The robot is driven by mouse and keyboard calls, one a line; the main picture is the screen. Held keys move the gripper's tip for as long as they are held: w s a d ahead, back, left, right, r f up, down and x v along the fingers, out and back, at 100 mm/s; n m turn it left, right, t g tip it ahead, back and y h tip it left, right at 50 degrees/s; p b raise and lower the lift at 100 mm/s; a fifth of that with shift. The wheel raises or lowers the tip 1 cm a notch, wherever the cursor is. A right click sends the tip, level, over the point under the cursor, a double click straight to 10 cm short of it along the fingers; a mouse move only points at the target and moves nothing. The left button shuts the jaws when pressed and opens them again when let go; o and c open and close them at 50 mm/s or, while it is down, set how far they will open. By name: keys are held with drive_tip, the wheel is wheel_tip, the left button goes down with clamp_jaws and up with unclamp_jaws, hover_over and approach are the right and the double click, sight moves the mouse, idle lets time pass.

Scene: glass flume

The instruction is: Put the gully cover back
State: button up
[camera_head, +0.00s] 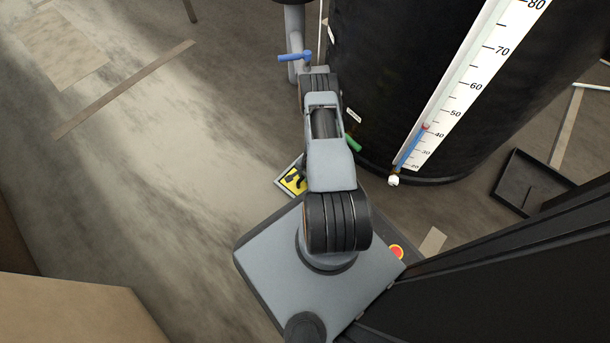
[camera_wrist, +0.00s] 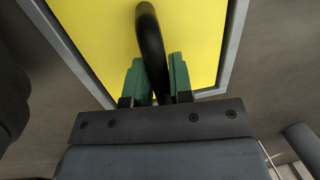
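The gully cover (camera_head: 292,182) is a yellow plate with a grey rim and a black handle. In the head view it is beside my base, partly hidden by my arm. In the wrist view the yellow plate (camera_wrist: 95,30) fills much of the picture, with the curved black handle (camera_wrist: 149,35) rising from it. My gripper (camera_wrist: 161,75) has its green fingers on either side of the handle and looks shut on it. I cannot tell whether the cover is clear of the floor. A dark square tray or recess (camera_head: 507,194) with a raised rim lies at right.
A large black tank (camera_head: 390,60) with a white numbered scale (camera_head: 470,85) stands behind my arm. A pipe with a blue lever (camera_head: 295,57) is left of it. A cardboard-coloured box (camera_head: 70,305) is at lower left. The floor at left is mostly clear.

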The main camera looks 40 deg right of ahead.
drive_tip(key=o, duration=0.4)
drive_tip(key=shift+r, duration=0.1)
wheel_tip(320, 180, up, 11)
drive_tip(key=s+d+p, duration=0.1)
drive_tip(key=p, duration=0.4)
drive_tip(key=w+a+r+n+t+y, duration=0.1)
drive_tip(key=w+a+r+n, duration=0.25)
drive_tip(key=r, duration=0.55)
drive_tip(key=w+a+r+n, duration=0.2)
drive_tip(key=w+a+r, duration=0.15)
drive_tip(key=r, duration=0.55)
drive_tip(key=w+a+r+n+t+y, duration=0.1)
drive_tip(key=w+a+r+n, duration=0.25)
drive_tip(key=r, duration=0.65)
drive_tip(key=s+a+r+n+h, duration=0.1)
drive_tip(key=s+a+r+n, duration=0.2)
drive_tip(key=s+r, duration=0.5)
drive_tip(key=s+a+r+n+h, duration=0.2)
drive_tip(key=s+a+r, duration=0.3)
drive_tip(key=s+r, duration=0.3)
wheel_tip(320, 180, up, 2)
drive_tip(key=shift+a+r+n+g, duration=0.15)
drive_tip(key=shift+n+g, duration=0.25)
drive_tip(key=shift+n, duration=0.5)
